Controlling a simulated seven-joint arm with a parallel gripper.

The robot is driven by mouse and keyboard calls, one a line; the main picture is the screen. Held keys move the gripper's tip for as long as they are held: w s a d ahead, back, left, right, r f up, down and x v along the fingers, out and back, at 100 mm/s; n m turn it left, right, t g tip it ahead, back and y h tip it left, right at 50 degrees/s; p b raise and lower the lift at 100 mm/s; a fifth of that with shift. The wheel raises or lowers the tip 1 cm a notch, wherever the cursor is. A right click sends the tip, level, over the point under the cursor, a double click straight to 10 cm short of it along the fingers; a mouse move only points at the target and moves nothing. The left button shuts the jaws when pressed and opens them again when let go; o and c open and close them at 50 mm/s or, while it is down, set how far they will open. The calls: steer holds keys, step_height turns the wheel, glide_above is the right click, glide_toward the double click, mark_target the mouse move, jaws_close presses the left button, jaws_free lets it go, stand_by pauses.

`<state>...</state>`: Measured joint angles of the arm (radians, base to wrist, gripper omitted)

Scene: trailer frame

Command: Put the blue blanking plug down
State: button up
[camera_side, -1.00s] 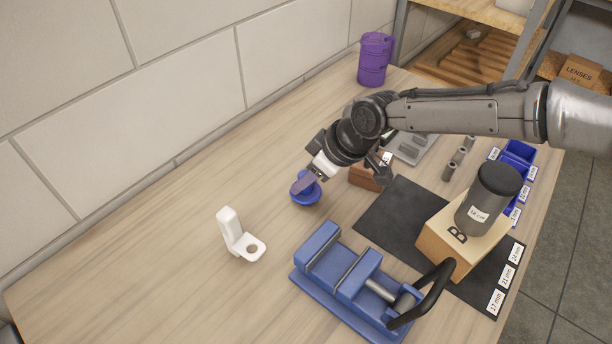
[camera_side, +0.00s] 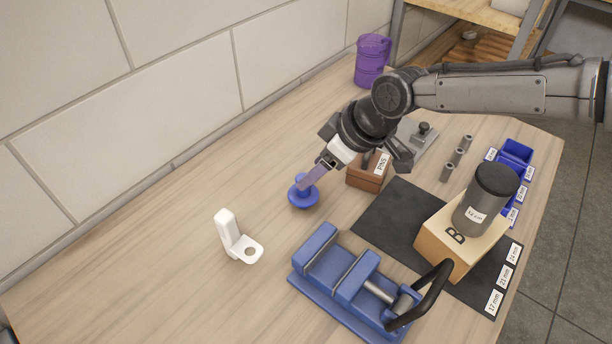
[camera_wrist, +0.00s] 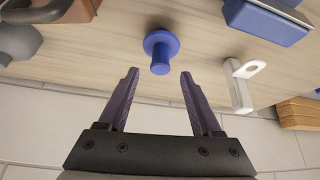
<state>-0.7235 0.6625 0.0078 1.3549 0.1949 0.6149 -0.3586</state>
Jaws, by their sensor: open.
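The blue blanking plug (camera_side: 303,197) stands on the wooden table, its round flange down and its narrower stem up. In the wrist view the plug (camera_wrist: 160,50) lies beyond the fingertips, centred between them and clear of both. My gripper (camera_side: 306,181) is open and empty, just above and to the right of the plug in the side view. Its two purple fingers also show wide apart in the wrist view (camera_wrist: 158,74). In the side view the fingers overlap the plug's stem, so the gap is hard to judge there.
A white bracket with a hole (camera_side: 236,240) stands left of a blue vise (camera_side: 345,285). A brown box (camera_side: 366,176) sits close right of the plug. A dark mat (camera_side: 393,212) and a wooden block marked B (camera_side: 452,246) lie further right.

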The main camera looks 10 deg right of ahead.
steer(key=s+d+r+m, duration=0.1)
steer(key=s+d+r, duration=0.2)
steer(key=d+r, duration=0.2)
steer(key=s+d+r+m+t+h, duration=0.1)
steer(key=d+r, duration=0.3)
steer(key=d, duration=0.8)
steer(key=s+d+r+m, duration=0.2)
steer(key=s+d+r, duration=0.2)
steer(key=d, duration=0.5)
steer(key=shift+s+d+r+m+h, duration=0.1)
steer(key=shift+s+r+m+h, duration=0.1)
steer(key=shift+r, duration=0.2)
steer(key=shift+s+d+r+m+h, duration=0.1)
steer(key=shift+r+m+h, duration=0.1)
steer(key=shift+r, duration=0.2)
steer(key=s+d+f+m+h, duration=0.1)
steer(key=s+d+f+m, duration=0.1)
steer(key=s+d, duration=0.6)
steer(key=s+d+f+m+t+h, duration=0.1)
steer(key=s+d+f+m+h, duration=0.1)
steer(key=s+d, duration=0.7)
steer(key=s+f+m, duration=0.1)
steer(key=s+m, duration=0.1)
steer(key=s, duration=0.1)
steer(key=shift+s+d+f, duration=0.15)
steer(key=shift+s+f, duration=0.05)
steer(key=shift+s, duration=0.15)
